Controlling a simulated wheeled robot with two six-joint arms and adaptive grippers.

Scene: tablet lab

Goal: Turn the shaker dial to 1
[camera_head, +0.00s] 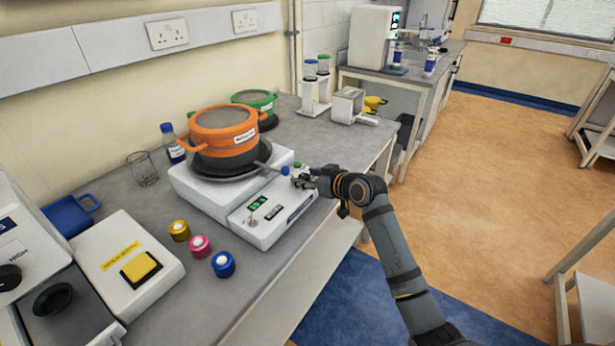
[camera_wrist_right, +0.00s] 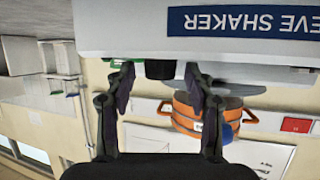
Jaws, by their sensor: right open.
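The white shaker (camera_head: 262,232) stands on the grey bench, with green displays on its top panel and an orange pot (camera_head: 222,130) on its plate. The wrist view is upside down and shows the shaker's blue label (camera_wrist_right: 245,21) and a dark dial (camera_wrist_right: 160,70). My right gripper (camera_wrist_right: 160,82) is open, with one finger on each side of the dial; I cannot tell whether they touch it. In the head view my right gripper (camera_head: 300,178) is at the shaker's right end and hides the dial. The dial's setting is not readable. My left gripper is not in view.
A lever with a blue ball (camera_head: 285,171) sticks out close to my right gripper. Yellow (camera_head: 179,231), pink (camera_head: 199,246) and blue (camera_head: 223,264) capped items stand in front of the shaker. A glass beaker (camera_head: 142,168) and a bottle (camera_head: 172,143) stand left of the pot.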

